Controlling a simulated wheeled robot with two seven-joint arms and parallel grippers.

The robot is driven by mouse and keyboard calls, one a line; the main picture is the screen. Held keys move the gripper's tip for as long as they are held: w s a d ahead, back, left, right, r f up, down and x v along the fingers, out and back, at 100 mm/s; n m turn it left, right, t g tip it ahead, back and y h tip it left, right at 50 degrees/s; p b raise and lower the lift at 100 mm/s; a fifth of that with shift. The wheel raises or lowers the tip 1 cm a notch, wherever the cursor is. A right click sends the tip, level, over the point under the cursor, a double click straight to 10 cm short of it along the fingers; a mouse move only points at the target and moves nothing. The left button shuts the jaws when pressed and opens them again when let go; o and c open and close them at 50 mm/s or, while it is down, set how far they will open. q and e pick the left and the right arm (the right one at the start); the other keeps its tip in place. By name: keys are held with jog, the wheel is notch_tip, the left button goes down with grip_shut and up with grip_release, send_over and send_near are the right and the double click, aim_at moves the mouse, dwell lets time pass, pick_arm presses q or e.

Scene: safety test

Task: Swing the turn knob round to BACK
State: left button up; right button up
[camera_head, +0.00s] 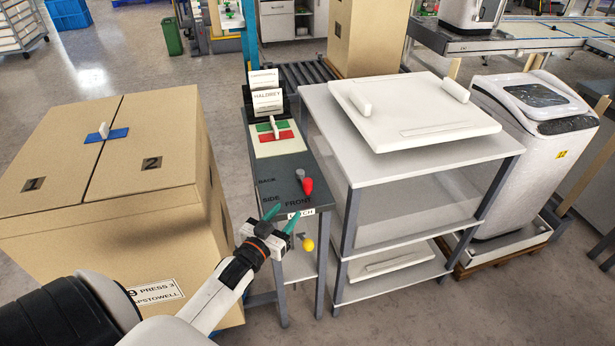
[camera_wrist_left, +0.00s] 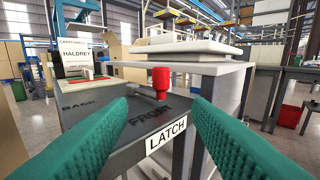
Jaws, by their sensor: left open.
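The turn knob (camera_head: 307,186) is red, with a small grey part behind it, on the dark grey top of a narrow stand (camera_head: 262,198). In the left wrist view the red knob (camera_wrist_left: 160,80) stands beyond the FRONT lettering, between my fingers in the picture. My left gripper (camera_head: 285,214) is open and empty, its green fingers apart at the stand's front edge by the LATCH label (camera_head: 301,214). It is short of the knob and not touching it. My right gripper is not in view.
A yellow ball (camera_head: 308,244) sits below the LATCH label. A large cardboard box (camera_head: 120,225) stands left of the stand, and a white shelf table (camera_head: 400,170) stands close on the right. A red and green switch panel (camera_head: 280,146) is farther back.

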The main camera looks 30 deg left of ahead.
aim_at(305, 187)
pick_arm(q)
jog(key=w, duration=0.8)
jog(key=w+a+r, duration=0.1)
jog(key=w, duration=0.3)
jog(key=shift+w, duration=0.1)
grip_shut()
